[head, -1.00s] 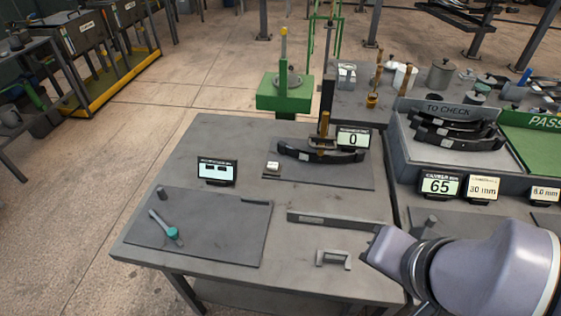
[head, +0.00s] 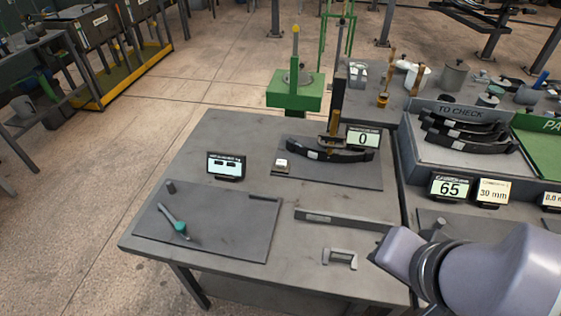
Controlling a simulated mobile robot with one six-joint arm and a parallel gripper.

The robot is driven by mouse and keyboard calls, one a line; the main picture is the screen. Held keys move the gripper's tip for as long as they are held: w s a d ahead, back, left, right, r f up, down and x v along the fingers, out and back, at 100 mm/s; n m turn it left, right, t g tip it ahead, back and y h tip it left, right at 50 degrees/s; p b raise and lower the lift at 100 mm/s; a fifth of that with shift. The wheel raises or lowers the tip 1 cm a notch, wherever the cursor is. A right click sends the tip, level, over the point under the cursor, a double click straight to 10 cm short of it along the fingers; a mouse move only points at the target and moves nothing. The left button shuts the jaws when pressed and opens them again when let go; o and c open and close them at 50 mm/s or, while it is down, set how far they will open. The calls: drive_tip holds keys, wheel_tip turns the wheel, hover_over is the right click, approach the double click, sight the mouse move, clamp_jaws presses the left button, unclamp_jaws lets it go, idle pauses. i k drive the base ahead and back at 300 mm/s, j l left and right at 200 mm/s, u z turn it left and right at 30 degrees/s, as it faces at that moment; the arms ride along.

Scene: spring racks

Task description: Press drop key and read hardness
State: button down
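A small box with a white top (head: 282,164), which may be the drop key, sits on a dark plate (head: 361,183) on the grey table. A curved black leaf spring (head: 321,154) lies on the plate, beneath a dark column (head: 338,103) with a brass-coloured part (head: 334,125). The readout beside it (head: 363,138) shows 0; its small label is too small to read for certain. My arm reaches in from the lower right. Its gripper fingers do not show, and nothing of mine touches the small box.
A teal-handled tool (head: 180,226) lies on a dark mat (head: 252,245). A flat bar (head: 348,221) and a C-shaped grey piece (head: 340,258) lie near my arm. A TO CHECK tray (head: 418,160) holds several springs. A readout (head: 451,188) shows 65.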

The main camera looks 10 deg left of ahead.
sight(279, 162)
drive_tip(key=i+j, duration=0.1)
drive_tip(key=j, duration=0.5)
drive_tip(key=i+j, duration=0.1)
drive_tip(key=j, duration=0.45)
drive_tip(key=i+j, duration=0.1)
drive_tip(key=j, duration=0.5)
drive_tip(key=i+j, duration=0.1)
drive_tip(key=j, duration=0.45)
drive_tip(key=z, duration=0.05)
